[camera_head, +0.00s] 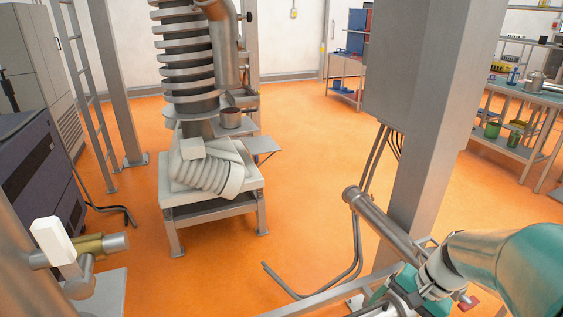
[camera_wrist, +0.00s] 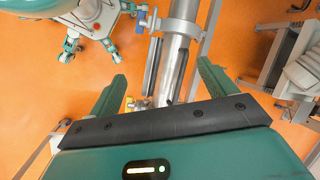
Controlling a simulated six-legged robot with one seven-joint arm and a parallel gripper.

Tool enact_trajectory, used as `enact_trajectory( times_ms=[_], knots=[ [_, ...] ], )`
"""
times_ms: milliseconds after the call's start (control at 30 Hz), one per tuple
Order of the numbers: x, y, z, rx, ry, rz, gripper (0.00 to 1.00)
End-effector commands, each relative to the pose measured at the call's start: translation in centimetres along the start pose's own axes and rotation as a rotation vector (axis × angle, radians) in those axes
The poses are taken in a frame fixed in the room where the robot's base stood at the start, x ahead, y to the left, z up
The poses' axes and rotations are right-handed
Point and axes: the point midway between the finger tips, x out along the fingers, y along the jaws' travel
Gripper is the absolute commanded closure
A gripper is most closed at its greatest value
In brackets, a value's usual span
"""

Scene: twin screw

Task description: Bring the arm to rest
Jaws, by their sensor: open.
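My gripper (camera_wrist: 163,82) shows in the wrist view with its two teal fingers spread wide apart. It is open and nothing is clamped in it. A silver pipe (camera_wrist: 176,52) runs through the gap between the fingers in the picture; I cannot tell how far beyond the fingertips it lies. In the head view a teal and silver arm part (camera_head: 500,262) comes in from the lower right, near a silver pipe (camera_head: 384,222). The gripper's fingers cannot be made out there.
A grey post (camera_head: 436,130) stands close by at the right. A spiral column machine (camera_head: 187,65) stands over a low stand (camera_head: 215,203) at the left. A valve with a white handle (camera_head: 52,240) is near at lower left. Orange floor (camera_head: 300,135) is clear in the middle.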

Motion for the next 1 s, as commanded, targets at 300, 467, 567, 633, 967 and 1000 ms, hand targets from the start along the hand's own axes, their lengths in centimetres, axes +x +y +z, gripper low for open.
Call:
enact_trajectory(
  times_ms=[300, 467, 567, 633, 967, 1000],
  knots=[
    [-4.3, -4.3, 6.9, -0.424, 0.262, 0.156, 0.16],
    [-6.2, -5.6, 10.2, -0.623, 0.401, 0.195, 0.16],
    [-7.3, -6.1, 11.8, -0.725, 0.478, 0.204, 0.16],
    [-7.8, -6.3, 12.6, -0.778, 0.519, 0.207, 0.16],
    [-8.3, -6.4, 13.4, -0.831, 0.562, 0.21, 0.16],
    [-8.3, -6.4, 13.4, -0.831, 0.562, 0.21, 0.16]
  ],
)
